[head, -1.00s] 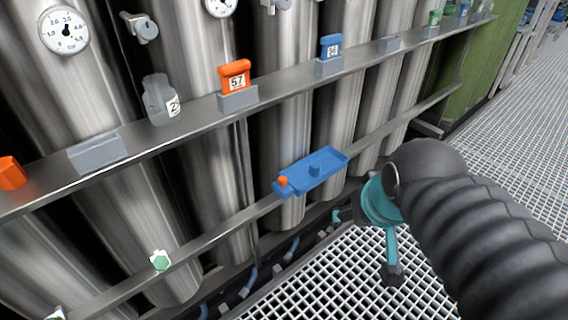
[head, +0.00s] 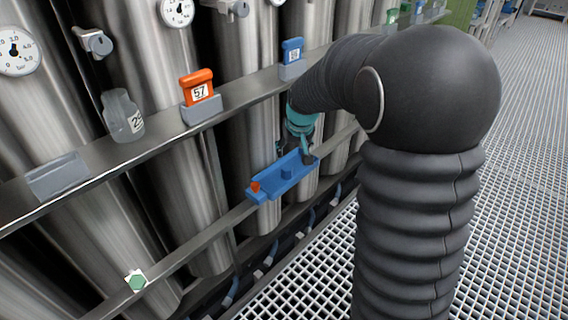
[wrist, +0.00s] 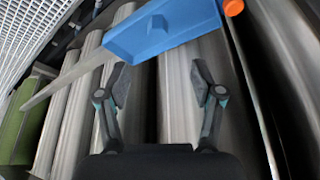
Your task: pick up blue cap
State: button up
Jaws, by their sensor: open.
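The blue cap (head: 286,173) is a small blue piece inside a blue tray (head: 268,188) on the lower rail. It also shows in the wrist view (wrist: 158,22), near the top, in the blue tray (wrist: 190,32). My gripper (head: 294,154) is just above and behind the tray's right part in the head view. In the wrist view my gripper (wrist: 160,82) is open, with nothing between the fingers. The cap lies beyond the fingertips, apart from them. My arm hides part of the upper shelf.
An orange cap (head: 255,187) sits at the tray's left end. Above, a shelf bears an orange block marked 57 (head: 197,88), a blue block (head: 292,50) and a clear bottle (head: 122,115). Steel vessels stand close behind the rails. The grating floor (head: 310,285) is clear.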

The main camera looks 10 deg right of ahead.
send_near(288, 169)
jog(key=x, duration=0.5)
jog(key=shift+w+a, duration=0.15)
jog(key=shift+a, duration=0.05)
jog(key=shift+x, duration=2.85)
jog(key=shift+d, duration=0.15)
jog(key=c, duration=1.1)
